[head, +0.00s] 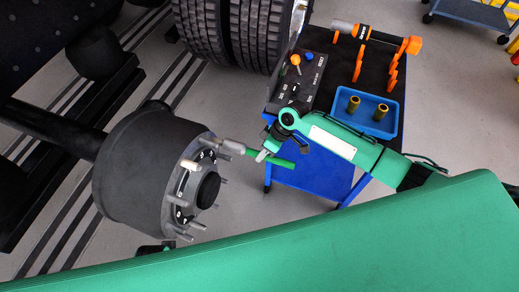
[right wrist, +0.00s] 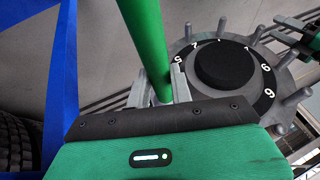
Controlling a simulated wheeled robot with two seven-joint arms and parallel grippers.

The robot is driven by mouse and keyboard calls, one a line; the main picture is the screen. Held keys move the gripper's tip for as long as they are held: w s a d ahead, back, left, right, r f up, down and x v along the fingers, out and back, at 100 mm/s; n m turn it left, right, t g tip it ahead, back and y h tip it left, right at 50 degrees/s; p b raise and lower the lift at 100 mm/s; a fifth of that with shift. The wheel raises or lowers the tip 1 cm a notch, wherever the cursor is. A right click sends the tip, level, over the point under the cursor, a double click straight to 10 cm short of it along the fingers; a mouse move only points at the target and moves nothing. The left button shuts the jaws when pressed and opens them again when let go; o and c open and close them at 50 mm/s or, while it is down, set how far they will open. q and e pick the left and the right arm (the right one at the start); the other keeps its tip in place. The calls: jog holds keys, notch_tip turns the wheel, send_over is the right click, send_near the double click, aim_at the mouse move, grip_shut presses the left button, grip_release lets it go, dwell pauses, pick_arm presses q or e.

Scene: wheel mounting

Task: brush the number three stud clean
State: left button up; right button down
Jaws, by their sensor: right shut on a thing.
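The dark wheel hub (head: 135,170) is at the left of the head view, with several grey studs around its black centre cap (head: 208,190). The hub face also shows in the right wrist view (right wrist: 222,65). Its number ring is only partly readable, and I cannot pick out the three. My right gripper (head: 264,153) is shut on the green handle of the brush (head: 281,162); the handle crosses the right wrist view (right wrist: 147,45). The brush's grey head (head: 233,146) is at the hub's upper-right studs; contact is unclear. My left gripper (head: 155,249) is mostly hidden below the hub.
A blue cart (head: 310,178) stands behind my right arm. On it are a control box (head: 296,85), a blue tray (head: 358,125) with two brass-coloured sockets, and an orange-and-black tool (head: 375,36). Black tyres (head: 240,35) stand behind the hub. Open floor lies between hub and cart.

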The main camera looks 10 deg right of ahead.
aim_at(252, 150)
jog(key=shift+w+a, duration=0.1)
jog(key=shift+a, duration=0.1)
jog(key=shift+w+a, duration=0.5)
jog(key=shift+a, duration=0.2)
jog(key=shift+w+a, duration=0.5)
jog(key=shift+a, duration=0.2)
jog(key=shift+s+d+r+p, duration=0.1)
jog(key=shift+s+d+p, duration=0.35)
jog(key=shift+d, duration=0.1)
jog(key=shift+s+d+p, duration=0.35)
jog(key=shift+d, duration=0.2)
jog(key=shift+s+d+p, duration=0.3)
jog(key=shift+d, duration=0.2)
jog(key=shift+a, duration=0.1)
